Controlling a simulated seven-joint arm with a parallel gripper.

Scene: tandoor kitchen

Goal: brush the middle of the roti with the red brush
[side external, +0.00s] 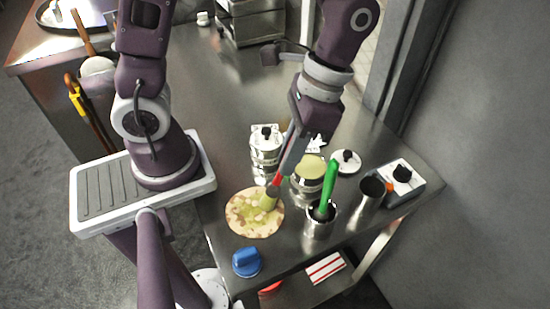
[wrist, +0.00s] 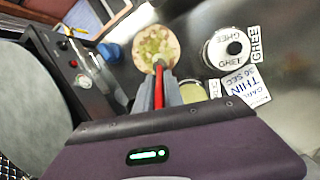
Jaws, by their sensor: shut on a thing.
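The roti (side external: 240,220) lies flat on the steel counter, a pale round bread with yellow-green patches over its middle. It also shows in the wrist view (wrist: 143,52). My gripper (side external: 286,168) is shut on the red brush (side external: 277,181) and holds it tilted above the roti's right side. The brush's pale yellow-green head is down at the roti, right of its centre, and appears to touch it. In the wrist view the red handle (wrist: 159,90) runs from between my fingers towards the roti, and the brush head is hard to make out there.
A green brush (side external: 329,180) stands in a steel cup (side external: 318,228) to the right. An open pot of yellow ghee (side external: 310,168) stands behind it. A lidded ghee pot (side external: 265,143) is further back. A blue object (side external: 246,262) sits near the front edge.

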